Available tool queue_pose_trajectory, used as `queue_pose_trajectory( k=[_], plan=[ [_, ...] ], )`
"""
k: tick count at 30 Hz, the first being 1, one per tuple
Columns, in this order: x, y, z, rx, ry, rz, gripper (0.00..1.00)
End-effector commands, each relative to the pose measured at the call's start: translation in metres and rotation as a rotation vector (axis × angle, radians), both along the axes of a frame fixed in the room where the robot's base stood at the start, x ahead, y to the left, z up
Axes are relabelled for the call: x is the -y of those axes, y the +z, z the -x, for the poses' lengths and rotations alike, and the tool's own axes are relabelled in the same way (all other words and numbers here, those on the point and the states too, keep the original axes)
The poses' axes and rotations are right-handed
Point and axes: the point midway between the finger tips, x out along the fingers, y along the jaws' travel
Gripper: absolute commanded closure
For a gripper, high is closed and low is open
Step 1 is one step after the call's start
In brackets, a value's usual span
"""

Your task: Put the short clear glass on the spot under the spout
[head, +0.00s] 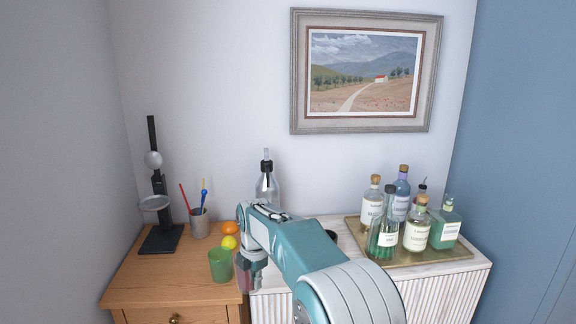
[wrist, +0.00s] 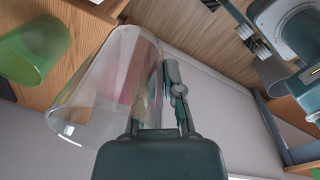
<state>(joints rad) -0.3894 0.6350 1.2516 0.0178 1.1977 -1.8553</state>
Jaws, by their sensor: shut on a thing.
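The short clear glass (wrist: 105,85) fills the left-middle of the wrist view, tilted there, its wall at the fingers of my gripper (wrist: 160,100). My gripper (head: 250,278) is shut on it. In the head view the glass (head: 243,272) shows faintly, with a pinkish tint, beside the gripper at the right edge of the wooden cabinet. A clear bottle with a black collar and thin spout (head: 267,180) stands behind my arm; its base is hidden. A black stand (head: 160,238) with a metal ball and a ring is at the far left. I cannot make out a marked spot.
A green cup (head: 220,265) stands close left of the held glass. Behind it are a lime (head: 229,243), an orange (head: 230,228) and a pen cup (head: 199,224). A tray (head: 430,257) of several bottles is on the right. The wooden top's left front is clear.

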Motion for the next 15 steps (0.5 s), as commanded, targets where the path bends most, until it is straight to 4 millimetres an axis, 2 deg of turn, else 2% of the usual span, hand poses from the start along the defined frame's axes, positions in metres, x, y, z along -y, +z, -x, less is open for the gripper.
queue_pose_trajectory(
  k=[6,15],
  plan=[
    [0.044,-0.036,-0.005,0.001,-0.387,0.002,1.0],
    [0.102,-0.082,0.0,0.001,-0.912,0.003,1.0]
  ],
)
